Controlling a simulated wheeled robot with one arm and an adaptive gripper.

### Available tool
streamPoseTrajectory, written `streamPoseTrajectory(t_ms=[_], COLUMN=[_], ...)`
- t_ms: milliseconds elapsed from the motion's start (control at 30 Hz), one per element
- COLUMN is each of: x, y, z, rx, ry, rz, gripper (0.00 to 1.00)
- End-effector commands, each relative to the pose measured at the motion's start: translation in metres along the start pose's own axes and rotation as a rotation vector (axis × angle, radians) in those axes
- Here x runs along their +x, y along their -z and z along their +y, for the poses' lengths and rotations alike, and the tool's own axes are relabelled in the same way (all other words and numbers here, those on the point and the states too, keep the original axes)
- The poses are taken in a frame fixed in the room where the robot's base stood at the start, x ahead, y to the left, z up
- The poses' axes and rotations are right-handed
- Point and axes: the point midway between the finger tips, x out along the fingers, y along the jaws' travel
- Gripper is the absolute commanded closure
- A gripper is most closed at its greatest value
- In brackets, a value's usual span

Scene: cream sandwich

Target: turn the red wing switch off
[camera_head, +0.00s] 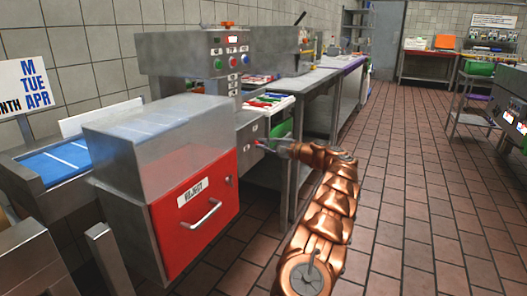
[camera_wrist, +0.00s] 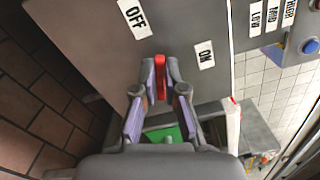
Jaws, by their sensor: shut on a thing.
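The red wing switch (camera_wrist: 160,77) sits on a grey panel face in the wrist view. Its narrow red bar lies roughly along the view's vertical, between my gripper's fingertips. The OFF label (camera_wrist: 135,19) is above and to the left of it, and the ON label (camera_wrist: 205,55) is to its right. My gripper (camera_wrist: 160,73) is shut on the switch, with a finger pad on each side. In the head view my gripper (camera_head: 268,146) reaches the side of the grey machine (camera_head: 250,132); the switch is too small and covered there to make out clearly.
The red REJECT drawer (camera_head: 197,212) and its clear-topped housing stand left of my arm. A panel with a blue button (camera_wrist: 310,46) is at the wrist view's right. A steel table (camera_head: 322,76) runs behind. The tiled floor (camera_head: 410,190) to the right is open.

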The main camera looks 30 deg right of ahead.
Motion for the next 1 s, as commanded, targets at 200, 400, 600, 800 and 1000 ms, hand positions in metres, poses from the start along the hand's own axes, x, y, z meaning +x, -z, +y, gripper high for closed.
streamPoseTrajectory(t_ms=[200, 400, 600, 800, 1000], x=[0.0006, 0.0004, 0.0005, 0.0006, 0.0007], y=[0.0011, 0.0009, 0.0007, 0.0005, 0.0004], z=[0.0065, 0.0063, 0.0065, 0.0062, 0.0059], rx=[-0.164, -0.272, -0.328, -0.348, -0.349], ry=[0.0, 0.0, -0.001, -0.001, -0.002], rz=[-0.001, -0.001, -0.002, -0.002, -0.002], gripper=[1.0, 1.0, 1.0, 1.0, 1.0])
